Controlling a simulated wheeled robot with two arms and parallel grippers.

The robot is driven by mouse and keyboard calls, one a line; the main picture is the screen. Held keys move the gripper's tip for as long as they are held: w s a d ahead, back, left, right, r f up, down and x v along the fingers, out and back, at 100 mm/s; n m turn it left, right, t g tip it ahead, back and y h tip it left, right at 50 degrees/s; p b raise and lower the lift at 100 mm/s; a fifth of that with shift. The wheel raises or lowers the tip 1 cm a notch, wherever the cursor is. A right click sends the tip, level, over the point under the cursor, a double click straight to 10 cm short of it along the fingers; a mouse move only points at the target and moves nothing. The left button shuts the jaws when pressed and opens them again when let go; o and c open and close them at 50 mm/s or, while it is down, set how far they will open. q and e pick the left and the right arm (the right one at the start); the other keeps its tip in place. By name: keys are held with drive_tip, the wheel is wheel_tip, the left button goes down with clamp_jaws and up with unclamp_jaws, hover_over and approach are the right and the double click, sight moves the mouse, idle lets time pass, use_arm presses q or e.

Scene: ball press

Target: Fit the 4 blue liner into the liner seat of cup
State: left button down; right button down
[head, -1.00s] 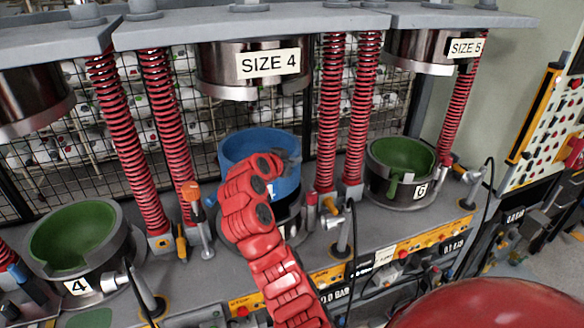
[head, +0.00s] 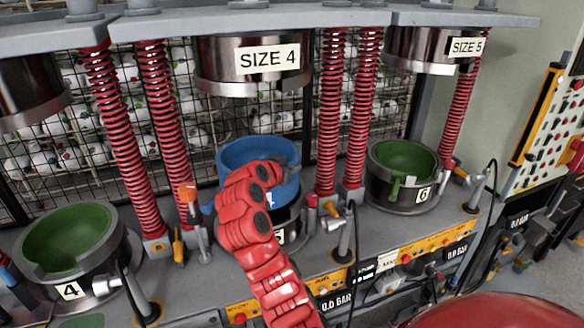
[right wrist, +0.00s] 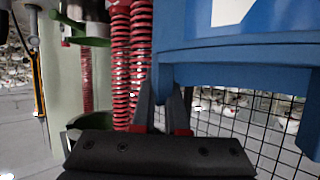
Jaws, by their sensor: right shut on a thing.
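The blue liner (head: 258,154), a ring marked 4, is under the SIZE 4 press head, over a dark metal cup (head: 290,222). My right gripper (right wrist: 165,112) is shut on the blue liner, which also fills the top right of the right wrist view (right wrist: 240,55). The fingers pinch a tab on its lower edge. In the head view my red right arm hides the liner's front left and much of the cup. I cannot tell whether the liner touches the seat. My left gripper is not in view.
Cups with green liners stand on both sides: cup 4 (head: 70,289) at left and another (head: 402,193) at right. Red springs (head: 330,110) flank the central cup. An orange-handled lever (head: 190,195) stands at its left, and a wire mesh holding balls is behind.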

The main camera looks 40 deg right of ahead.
sight(299, 183)
drive_tip(key=shift+r, duration=0.15)
drive_tip(key=shift+b, duration=0.5)
idle(1.1)
drive_tip(key=shift+s, duration=0.1)
drive_tip(key=shift+f+b, duration=1.7)
drive_tip(key=shift+b, duration=0.2)
drive_tip(key=shift+f, duration=0.1)
drive_tip(key=shift+f+b, duration=1.5)
drive_tip(key=shift+b, duration=0.2)
